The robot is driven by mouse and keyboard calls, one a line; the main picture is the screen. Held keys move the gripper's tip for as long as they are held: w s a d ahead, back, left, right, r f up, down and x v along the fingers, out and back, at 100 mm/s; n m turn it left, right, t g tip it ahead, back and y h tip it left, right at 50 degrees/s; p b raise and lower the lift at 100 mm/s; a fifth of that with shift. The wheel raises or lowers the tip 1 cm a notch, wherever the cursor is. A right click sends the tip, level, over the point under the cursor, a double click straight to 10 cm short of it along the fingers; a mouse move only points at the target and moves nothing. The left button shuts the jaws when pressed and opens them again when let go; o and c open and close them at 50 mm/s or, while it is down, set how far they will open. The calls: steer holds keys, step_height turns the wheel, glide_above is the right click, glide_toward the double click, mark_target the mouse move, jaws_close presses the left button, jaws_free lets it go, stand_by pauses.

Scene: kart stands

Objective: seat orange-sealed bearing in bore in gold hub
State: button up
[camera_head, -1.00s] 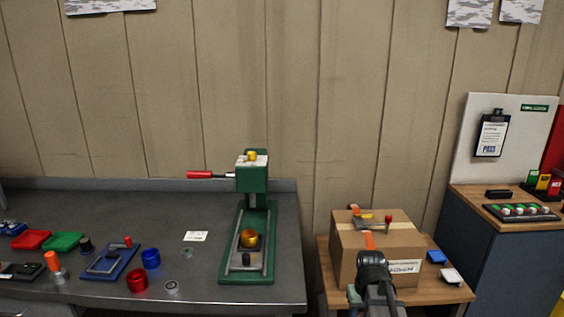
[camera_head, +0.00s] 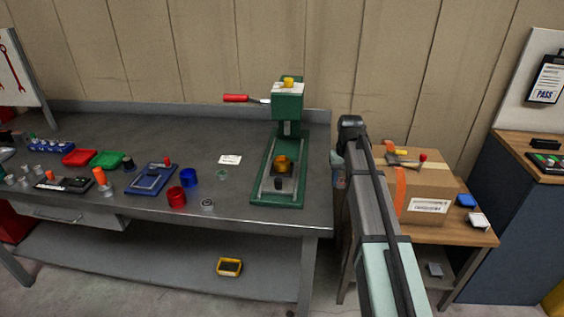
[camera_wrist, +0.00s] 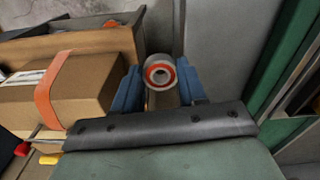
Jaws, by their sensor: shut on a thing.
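My gripper (camera_wrist: 160,78), with blue fingers, is shut on the orange-sealed bearing (camera_wrist: 159,72), a grey ring with an orange band around its central hole. In the head view, my arm mostly hides the gripper and I cannot make out the bearing. The gripper is over the gap between the bench's right edge and the cardboard box. The gold hub (camera_head: 283,163) sits on the base of the green press (camera_head: 288,108), to the left of my arm. The inside of its bore is not clear from here.
The cardboard box (camera_head: 432,180) with an orange strap stands on a wooden table, right of my arm. Red (camera_head: 177,198) and blue (camera_head: 190,178) rings and a small bearing (camera_head: 208,204) lie left of the press. The press's red-handled lever (camera_head: 236,98) sticks out left.

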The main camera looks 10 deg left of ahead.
steer(key=w+a+r+n, duration=0.2)
steer(key=w+a+r, duration=0.1)
steer(key=a+r, duration=0.7)
step_height(320, 180, up, 7)
steer(key=n, duration=0.2)
glide_above(282, 163)
steer(key=f, duration=1)
steer(key=shift+w, duration=0.3)
steer(key=shift+f, duration=0.15)
steer(key=shift+s+f, duration=0.25)
steer(key=shift+f, duration=0.25)
steer(key=o, duration=1.1)
step_height(282, 163, up, 13)
steer(key=shift+w+r, duration=0.2)
steer(key=shift+w, duration=0.1)
